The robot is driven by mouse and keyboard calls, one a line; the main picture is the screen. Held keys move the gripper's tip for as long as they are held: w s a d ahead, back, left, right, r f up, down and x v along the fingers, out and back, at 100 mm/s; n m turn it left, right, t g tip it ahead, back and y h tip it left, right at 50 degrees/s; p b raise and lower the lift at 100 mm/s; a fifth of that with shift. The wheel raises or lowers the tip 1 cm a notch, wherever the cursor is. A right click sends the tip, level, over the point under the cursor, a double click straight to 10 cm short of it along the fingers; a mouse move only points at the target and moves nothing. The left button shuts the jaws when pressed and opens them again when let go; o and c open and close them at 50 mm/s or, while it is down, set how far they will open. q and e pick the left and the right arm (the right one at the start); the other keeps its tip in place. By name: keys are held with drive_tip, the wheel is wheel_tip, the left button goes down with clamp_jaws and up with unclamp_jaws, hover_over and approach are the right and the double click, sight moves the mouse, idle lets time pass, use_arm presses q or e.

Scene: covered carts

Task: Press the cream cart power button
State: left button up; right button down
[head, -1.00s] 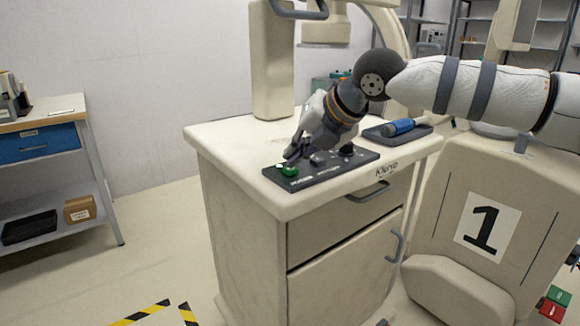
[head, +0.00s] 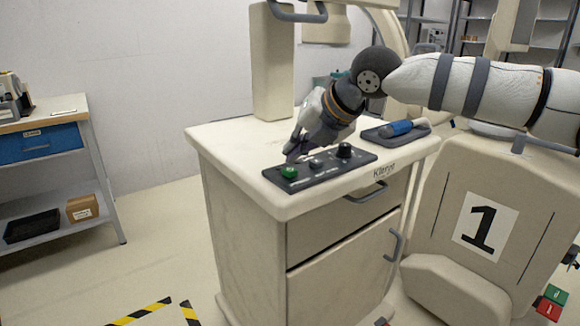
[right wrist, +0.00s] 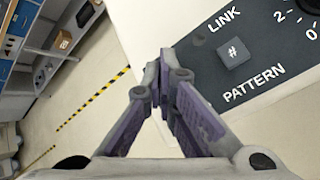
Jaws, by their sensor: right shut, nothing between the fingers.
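The cream cart (head: 240,190) stands in the middle of the head view. A dark control panel (head: 335,171) lies on its top near the front edge. The panel has a green button (head: 289,172) at its left end, a grey button (head: 315,164) in the middle and a black knob (head: 345,150). My right gripper (head: 293,156) is shut and empty, just behind the green button in the picture. Whether it touches the panel I cannot tell.
A blue-handled tool (head: 398,128) lies in a tray (head: 425,130) behind the panel. The cart's upright column (head: 272,70) rises at the back. A cream seat-like unit marked 1 (head: 440,205) is on the right. A bench with a blue drawer (head: 40,142) is on the left.

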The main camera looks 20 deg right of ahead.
sight(294, 169)
use_arm(q)
drive_tip(key=shift+w+r+t+p, duration=0.5)
drive_tip(key=shift+w+r+p, duration=0.4)
drive_tip(key=shift+w+r, duration=0.3)
use_arm(e)
wheel_tip(294, 169, up, 6)
drive_tip(key=shift+f, duration=0.2)
drive_tip(key=shift+f, duration=0.1)
